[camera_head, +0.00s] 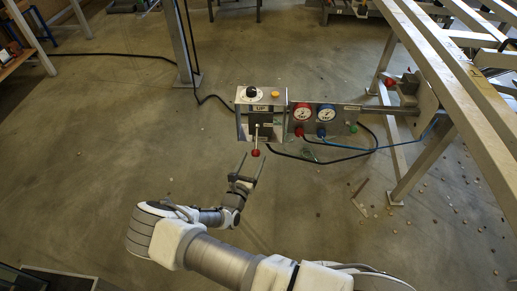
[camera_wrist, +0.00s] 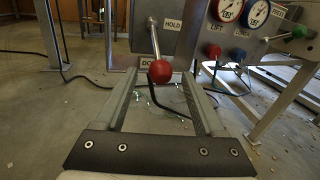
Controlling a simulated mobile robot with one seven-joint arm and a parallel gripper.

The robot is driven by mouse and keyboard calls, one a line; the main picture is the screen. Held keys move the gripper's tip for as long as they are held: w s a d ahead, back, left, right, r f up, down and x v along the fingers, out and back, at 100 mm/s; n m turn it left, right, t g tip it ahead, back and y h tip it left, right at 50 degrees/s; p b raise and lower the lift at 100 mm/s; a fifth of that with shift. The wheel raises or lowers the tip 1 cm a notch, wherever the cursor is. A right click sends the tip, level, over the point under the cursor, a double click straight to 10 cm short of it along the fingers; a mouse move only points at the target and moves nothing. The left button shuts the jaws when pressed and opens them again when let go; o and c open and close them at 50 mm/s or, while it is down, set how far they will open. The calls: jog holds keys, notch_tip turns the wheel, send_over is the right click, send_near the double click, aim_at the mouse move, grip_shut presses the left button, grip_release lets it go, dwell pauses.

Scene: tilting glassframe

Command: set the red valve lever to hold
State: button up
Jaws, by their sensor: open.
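The red valve lever is a thin metal rod with a red ball knob (camera_head: 255,152), hanging from a metal control box (camera_head: 242,122). In the wrist view the red ball (camera_wrist: 160,71) is at the rod's lower end, in front of a partly hidden label starting "DO" (camera_wrist: 147,62). A "HOLD" label (camera_wrist: 173,24) is on the panel, right of the rod. An "UP" label (camera_head: 261,108) shows above the lever in the head view. My gripper (camera_head: 253,168) is open and empty, just below the knob. In the wrist view the ball appears between its fingertips, with no visible contact.
Right of the box, a panel carries a red gauge (camera_head: 303,113), a blue gauge (camera_head: 326,113) and a green knob (camera_wrist: 299,32). Cables and hoses (camera_head: 345,156) hang below. A metal frame (camera_head: 470,100) stands at the right. The floor left of my arm is open.

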aim_at(256, 142)
jog(key=b+x, duration=0.1)
jog(key=x, duration=0.5)
jog(key=shift+w, duration=0.4)
jog(key=shift+d, duration=0.15)
grip_shut()
dwell(0.9)
